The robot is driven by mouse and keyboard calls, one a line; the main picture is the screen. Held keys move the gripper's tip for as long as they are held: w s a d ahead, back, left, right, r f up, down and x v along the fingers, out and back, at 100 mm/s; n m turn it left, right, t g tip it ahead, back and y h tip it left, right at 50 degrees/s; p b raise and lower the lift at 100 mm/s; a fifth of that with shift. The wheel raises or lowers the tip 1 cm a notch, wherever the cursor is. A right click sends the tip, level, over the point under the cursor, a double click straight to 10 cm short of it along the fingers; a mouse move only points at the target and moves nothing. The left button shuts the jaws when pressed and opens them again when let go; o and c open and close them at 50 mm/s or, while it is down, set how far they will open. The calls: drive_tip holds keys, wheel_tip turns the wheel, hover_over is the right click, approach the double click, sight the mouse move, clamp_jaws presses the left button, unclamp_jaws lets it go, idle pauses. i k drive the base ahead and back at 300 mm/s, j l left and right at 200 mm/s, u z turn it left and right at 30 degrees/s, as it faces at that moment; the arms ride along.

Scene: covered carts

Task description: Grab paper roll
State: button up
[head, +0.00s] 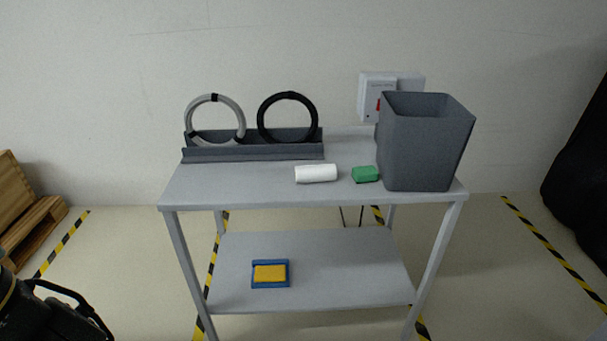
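A white paper roll (316,174) lies on its side on the top shelf of the grey cart (250,187), near the front edge. A small green block (365,174) lies just to its right, apart from it. Part of my arm shows dark at the lower left corner, well away from the roll and at the side of the cart. I cannot make out my gripper's fingertips there.
A tall grey bin (425,145) stands at the top shelf's right end. A dark rack (250,153) with a grey ring (242,120) and black ring (260,120) stands behind left. A blue-and-yellow item (270,274) lies on the lower shelf. Wooden pallets (30,215) stand left.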

sight(322, 173)
drive_tip(key=i+l+z, duration=0.15)
drive_tip(key=i+l, duration=0.35)
drive_tip(key=l, duration=0.2)
drive_tip(key=i+l+z, duration=0.1)
drive_tip(key=i+l, duration=0.4)
drive_tip(key=l, duration=0.15)
